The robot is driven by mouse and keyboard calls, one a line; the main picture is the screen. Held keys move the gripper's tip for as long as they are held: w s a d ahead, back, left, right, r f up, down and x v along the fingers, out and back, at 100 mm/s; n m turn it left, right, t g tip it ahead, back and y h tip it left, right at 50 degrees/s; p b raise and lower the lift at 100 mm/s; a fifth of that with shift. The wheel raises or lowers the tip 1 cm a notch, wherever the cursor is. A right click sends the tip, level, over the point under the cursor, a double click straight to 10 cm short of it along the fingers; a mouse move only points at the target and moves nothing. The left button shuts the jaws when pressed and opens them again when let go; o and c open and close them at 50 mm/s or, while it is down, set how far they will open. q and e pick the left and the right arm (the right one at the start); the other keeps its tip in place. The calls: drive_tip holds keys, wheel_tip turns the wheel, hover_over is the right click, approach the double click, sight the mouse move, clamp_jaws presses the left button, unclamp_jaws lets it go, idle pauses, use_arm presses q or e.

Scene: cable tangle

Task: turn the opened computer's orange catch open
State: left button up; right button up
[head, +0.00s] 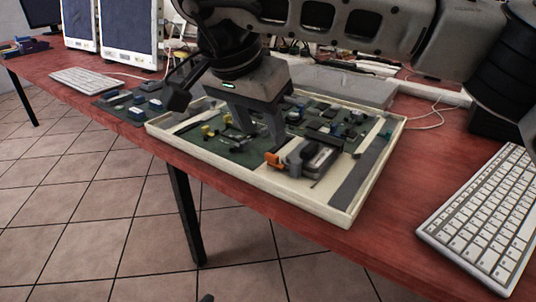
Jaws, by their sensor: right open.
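The opened computer (338,216) is a shallow cream case on the red table, with a green circuit board and parts inside. Its orange catch (272,159) sits in the front part of the case, at the left end of a grey block (305,157). My right gripper (260,137) points down over the case, its two fingers spread apart with nothing between them. Its fingertips are just behind and above the catch in the picture; I cannot tell whether they touch anything. The fingers and wrist hide part of the board. My left gripper is out of view.
A white keyboard (488,215) lies at the right and another (88,80) at the back left. A loose dark circuit board (128,108) lies left of the case. Cables and a pale case edge lie behind my arm.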

sight(271, 155)
drive_tip(key=b+x, duration=0.1)
drive_tip(key=x, duration=0.5)
drive_tip(key=c, duration=1)
